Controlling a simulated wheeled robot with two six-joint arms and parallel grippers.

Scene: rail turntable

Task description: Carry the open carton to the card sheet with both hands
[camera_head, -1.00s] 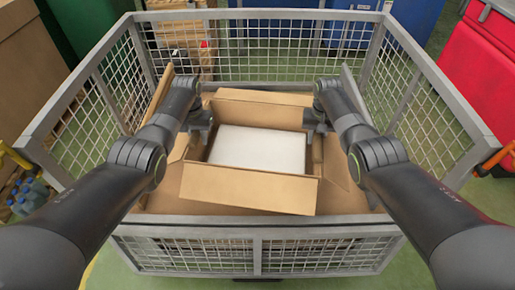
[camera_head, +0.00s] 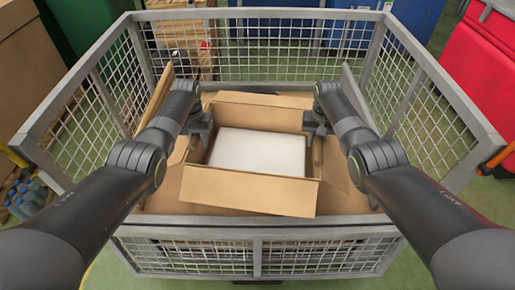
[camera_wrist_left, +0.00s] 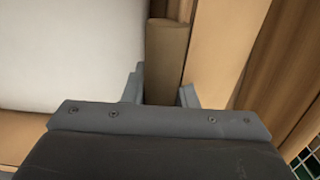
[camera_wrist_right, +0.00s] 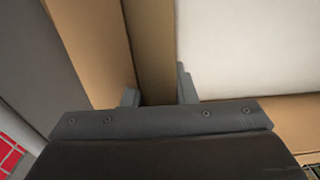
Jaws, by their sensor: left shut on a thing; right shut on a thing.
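The open carton (camera_head: 248,190) is brown, with its flaps folded out and a white block (camera_head: 258,152) inside. It is inside a wire-mesh cage, over brown card (camera_head: 343,194). I cannot tell whether this card is the card sheet, or whether the carton touches it. My left gripper (camera_head: 207,137) is shut on the carton's left wall, which also shows between its fingers in the left wrist view (camera_wrist_left: 165,50). My right gripper (camera_head: 311,132) is shut on the right wall, seen in the right wrist view (camera_wrist_right: 152,50). The carton looks about level.
The grey mesh cage (camera_head: 258,237) surrounds the carton, its rails close under both my arms. More brown card (camera_head: 157,101) stands along its left side. A red bin (camera_head: 480,60) is at the right, blue bins (camera_head: 345,33) behind, and bottles (camera_head: 27,198) at the left.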

